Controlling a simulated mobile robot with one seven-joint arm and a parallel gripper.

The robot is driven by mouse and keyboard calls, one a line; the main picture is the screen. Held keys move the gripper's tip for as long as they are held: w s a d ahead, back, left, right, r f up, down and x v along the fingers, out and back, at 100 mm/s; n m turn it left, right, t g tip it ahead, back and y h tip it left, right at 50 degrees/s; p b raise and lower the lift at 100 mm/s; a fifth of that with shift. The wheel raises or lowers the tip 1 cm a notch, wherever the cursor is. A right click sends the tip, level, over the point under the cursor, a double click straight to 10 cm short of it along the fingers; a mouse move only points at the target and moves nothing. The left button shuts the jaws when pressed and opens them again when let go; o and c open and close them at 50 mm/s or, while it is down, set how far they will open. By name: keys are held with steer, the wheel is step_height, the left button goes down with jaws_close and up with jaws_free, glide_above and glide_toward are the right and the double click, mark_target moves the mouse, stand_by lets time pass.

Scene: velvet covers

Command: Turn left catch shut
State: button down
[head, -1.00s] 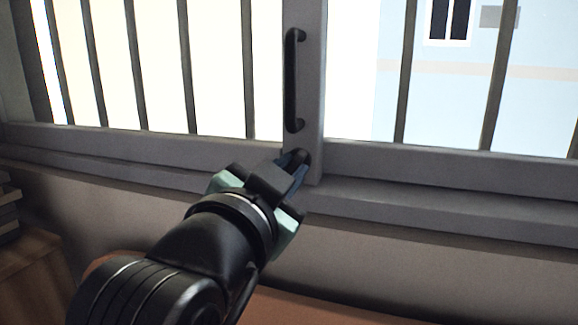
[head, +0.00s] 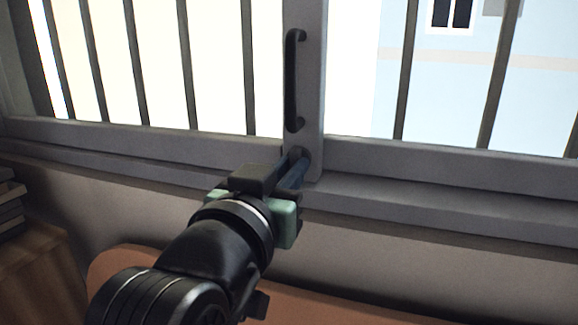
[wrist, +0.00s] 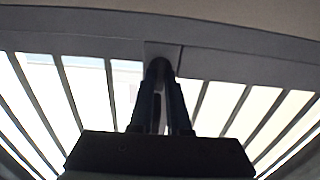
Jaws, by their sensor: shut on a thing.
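The dark catch (head: 299,154) sits low on the window's grey centre upright, just below the black bar handle (head: 295,80). My gripper (head: 294,172) reaches up to it from the lower left, and its blue-black fingers are shut on the catch. In the wrist view, the catch (wrist: 159,68) shows as a dark rounded end between the tips of the two fingers (wrist: 161,90). Most of the catch is hidden by the fingers, so its exact angle cannot be told.
Barred window panes lie on both sides of the upright. A grey sill (head: 420,208) runs below the window. An orange rounded surface (head: 330,308) is beneath my arm. A wooden cabinet (head: 40,265) with stacked dark items (head: 10,205) stands at the left.

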steer(key=shift+f, duration=0.1)
steer(key=c, duration=0.9)
jaws_free()
steer(key=b+v, duration=0.5)
steer(key=v, duration=0.8)
steer(key=d+r+n+t+y, duration=0.1)
steer(key=r+t+y, duration=0.1)
steer(key=r+t, duration=0.1)
steer(key=s+d+r+n+t+y, duration=0.1)
steer(key=d+r+t, duration=0.1)
steer(key=r, duration=0.3)
steer(key=d+r+n+t+y, duration=0.1)
steer(key=r+t+y, duration=0.1)
steer(key=r+t, duration=0.2)
steer(key=shift+s+d+r+t+y, duration=0.1)
steer(key=shift+s+d+t+y, duration=0.15)
steer(key=shift+t, duration=0.35)
